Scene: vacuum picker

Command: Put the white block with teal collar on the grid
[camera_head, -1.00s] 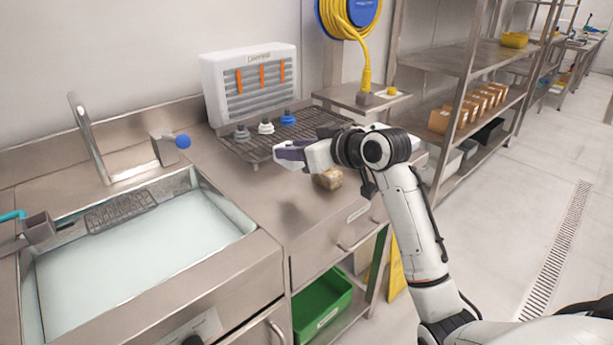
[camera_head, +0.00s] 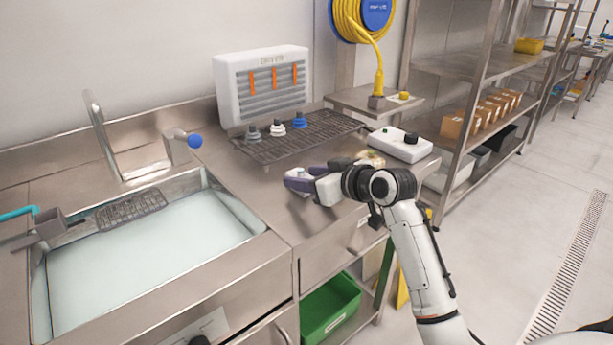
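The grid (camera_head: 330,130) is a dark wire rack at the back of the steel counter. A grey block (camera_head: 253,134), a white block (camera_head: 278,128) and a blue block (camera_head: 300,121) stand on its back left part. I cannot make out a teal collar on the white one. My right gripper (camera_head: 298,180) is low over the counter, in front of the rack and apart from it, with its fingers pointing left. A small pale patch with blue shows at its purple-grey fingers. I cannot tell whether that is a held block.
A white louvred unit (camera_head: 262,88) stands behind the rack. A tan item (camera_head: 371,159) is partly hidden behind my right wrist. The water-filled sink (camera_head: 150,240) is at left; bare counter lies between.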

